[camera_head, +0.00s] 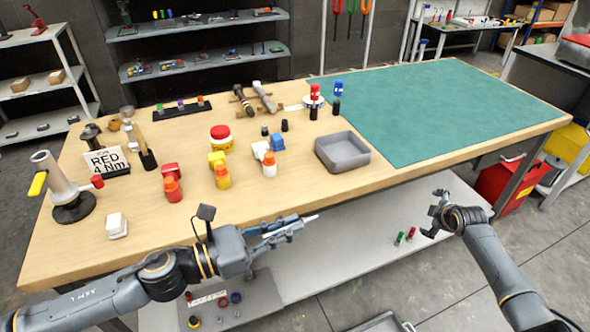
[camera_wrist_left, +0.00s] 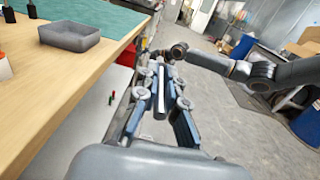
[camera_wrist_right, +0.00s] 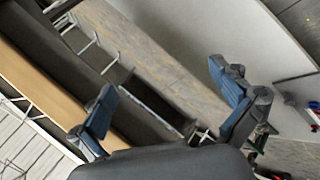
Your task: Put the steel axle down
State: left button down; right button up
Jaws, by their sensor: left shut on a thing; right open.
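The steel axle (camera_head: 311,218) is a thin, light-grey rod. My left gripper (camera_head: 285,230) is shut on it in front of the bench's near edge, and the axle's end sticks out past the fingertips to the right. In the left wrist view the axle (camera_wrist_left: 161,92) lies lengthwise between the two blue-padded fingers of that gripper (camera_wrist_left: 160,105); part of it is hidden by them. My right gripper (camera_head: 437,215) is open and empty, off the bench's front edge at the right. Its spread fingers also show in the right wrist view (camera_wrist_right: 168,92).
A grey tray (camera_head: 343,165) stands empty near the front edge of the wooden bench (camera_head: 300,193). A green mat (camera_head: 440,108) is mostly clear. Several coloured fittings stand left of the tray. A white lower shelf (camera_head: 350,255) holds small red and green parts.

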jog(key=w+a+r+n+t+y, duration=0.1)
jog(key=w+a+r+n, duration=0.15)
jog(key=r, duration=0.75)
jog(key=w+a+r+n+t+y, duration=0.15)
jog(key=w+r, duration=0.25)
jog(key=r, duration=0.5)
jog(key=s+a+r+n+g+y, duration=0.1)
jog(key=a+r+n, duration=0.25)
jog(key=a, duration=0.35)
jog(key=s+a+r+n+g+y, duration=0.1)
jog(key=a+r+n, duration=0.1)
jog(key=a+r, duration=0.4)
jog(key=s+a+r+n+g+y, duration=0.1)
jog(key=a+r+n+y, duration=0.15)
jog(key=a, duration=0.55)
jog(key=s+a+r+n+g+h, duration=0.1)
jog(key=s+a+r+n+g, duration=0.25)
jog(key=s+a+n, duration=0.45)
jog(key=s+a+r+n+g+h, duration=0.2)
jog(key=s+a+r+n+g, duration=0.15)
jog(key=s+a, duration=0.75)
jog(key=s+d+n+h, duration=0.3)
jog(key=s, duration=0.7)
jog(key=shift+g, duration=0.25)
jog(key=f, duration=0.4)
jog(key=w+f, duration=0.1)
jog(key=f, duration=0.7)
jog(key=shift+w+a, duration=0.1)
jog(key=shift+w, duration=0.3)
